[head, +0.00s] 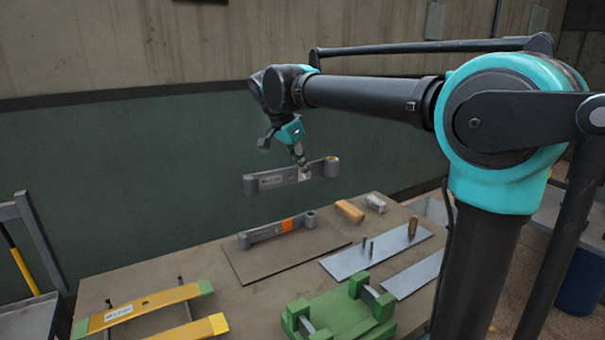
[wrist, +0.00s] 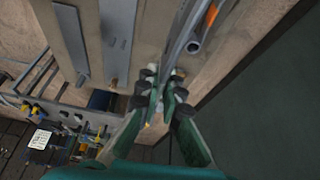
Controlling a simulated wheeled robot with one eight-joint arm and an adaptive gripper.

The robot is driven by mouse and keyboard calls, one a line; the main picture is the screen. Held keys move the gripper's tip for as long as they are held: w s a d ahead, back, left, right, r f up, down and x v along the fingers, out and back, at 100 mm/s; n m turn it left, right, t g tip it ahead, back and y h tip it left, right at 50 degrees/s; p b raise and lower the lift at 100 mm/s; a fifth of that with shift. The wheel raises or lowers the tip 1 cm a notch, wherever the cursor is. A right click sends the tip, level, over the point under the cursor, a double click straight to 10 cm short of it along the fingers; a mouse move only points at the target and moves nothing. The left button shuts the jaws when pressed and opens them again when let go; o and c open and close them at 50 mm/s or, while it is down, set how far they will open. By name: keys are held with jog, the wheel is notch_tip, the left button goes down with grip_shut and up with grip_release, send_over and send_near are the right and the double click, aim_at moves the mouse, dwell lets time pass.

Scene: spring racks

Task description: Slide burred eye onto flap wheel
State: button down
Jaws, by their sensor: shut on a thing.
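In the wrist view my gripper (wrist: 164,84) partly hides the spring. A brown upright cylinder (head: 412,227), which looks like the flap wheel, stands on a pale metal plate (head: 345,264), lower and to the right of the held spring, apart from it.
A second grey spring (head: 262,234) with an orange band lies on a dark mat (head: 238,265) below. A wooden block (head: 350,210), green clamp fixture (head: 340,312) and yellow rack (head: 150,300) also occupy the bench.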

jog(key=shift+r, duration=2.1)
